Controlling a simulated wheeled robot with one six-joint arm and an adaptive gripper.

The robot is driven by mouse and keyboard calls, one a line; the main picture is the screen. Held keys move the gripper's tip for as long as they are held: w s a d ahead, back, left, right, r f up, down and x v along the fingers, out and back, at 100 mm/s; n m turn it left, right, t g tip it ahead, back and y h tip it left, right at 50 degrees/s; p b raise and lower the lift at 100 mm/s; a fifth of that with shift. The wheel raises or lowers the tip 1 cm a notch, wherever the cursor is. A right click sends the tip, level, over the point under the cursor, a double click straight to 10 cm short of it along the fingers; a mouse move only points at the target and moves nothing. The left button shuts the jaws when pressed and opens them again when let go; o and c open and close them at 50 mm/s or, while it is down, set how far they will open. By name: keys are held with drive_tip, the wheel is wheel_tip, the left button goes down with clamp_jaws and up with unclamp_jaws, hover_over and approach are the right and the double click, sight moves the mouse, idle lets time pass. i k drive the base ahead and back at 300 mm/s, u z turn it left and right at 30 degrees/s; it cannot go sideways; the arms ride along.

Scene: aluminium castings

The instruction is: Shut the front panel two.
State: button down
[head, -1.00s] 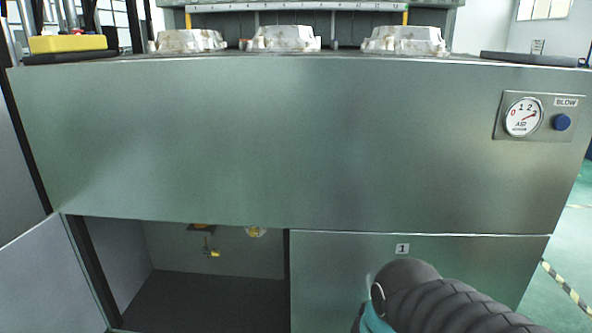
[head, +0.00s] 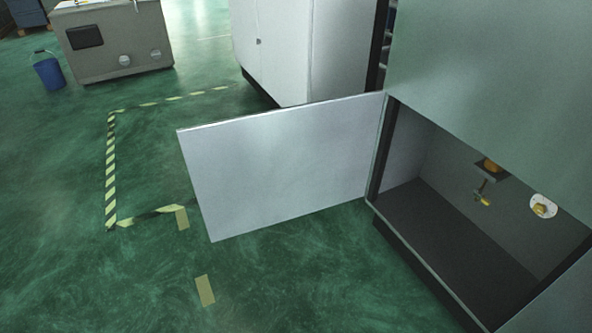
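An open panel (head: 275,165), a flat light-grey door, stands swung out to the left of a lower cabinet opening in the head view. Its hinge edge is at the left side of the opening, and its free edge is to the left, over the green floor. No number shows on the side facing me. The cabinet opening (head: 440,215) is dark-floored, with a brass valve (head: 482,194) and a round yellow-and-white fitting (head: 542,206) inside. My gripper is not in the head view.
The grey upper front (head: 490,90) overhangs the opening. A white cabinet (head: 285,45) stands behind the open panel. Floor tape (head: 111,170) marks an area at left. A blue bucket (head: 48,70) and a grey machine (head: 115,40) are further back. The floor in front is clear.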

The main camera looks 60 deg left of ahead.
sight(249, 173)
drive_tip(key=u, duration=3.4)
drive_tip(key=i, duration=3.7)
drive_tip(key=z, duration=4.2)
drive_tip(key=i, duration=0.45)
drive_tip(key=u, duration=0.1)
